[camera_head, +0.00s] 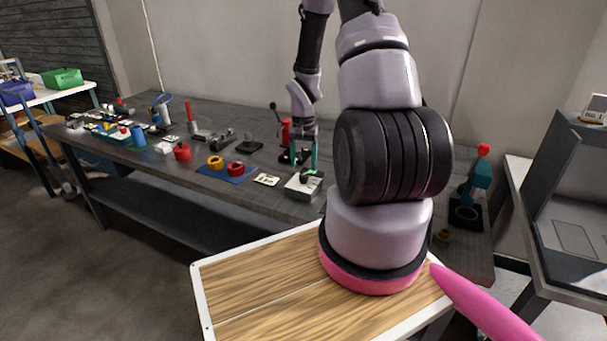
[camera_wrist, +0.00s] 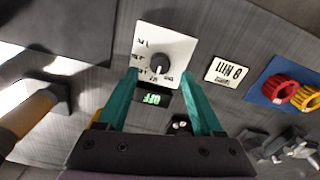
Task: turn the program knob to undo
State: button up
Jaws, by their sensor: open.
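The program knob (camera_wrist: 159,62) is a dark round knob with a short pointer, on a white dial plate (camera_wrist: 177,35) with small printed marks. In the wrist view its pointer seems to face down the picture, towards the lit green display (camera_wrist: 154,99), which reads OFF upside down. The box with the dial (camera_head: 304,187) stands at the table's front edge in the head view. My gripper (camera_wrist: 160,74) is open, its teal fingers on either side of the knob in the picture. I cannot tell whether they touch it. In the head view my gripper (camera_head: 299,163) is above the box.
A card (camera_wrist: 226,71), apparently reading 8 MIN, lies beside the box. Red and yellow rolls sit on a blue mat (camera_head: 240,179) to its left. A red lever device (camera_head: 285,133) stands close behind my gripper. A teal device (camera_head: 473,190) is at the right.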

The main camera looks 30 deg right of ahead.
aim_at(304, 175)
jog(key=shift+f, duration=2.35)
grip_shut()
jog(key=n, duration=0.4)
jog(key=shift+n, duration=1.9)
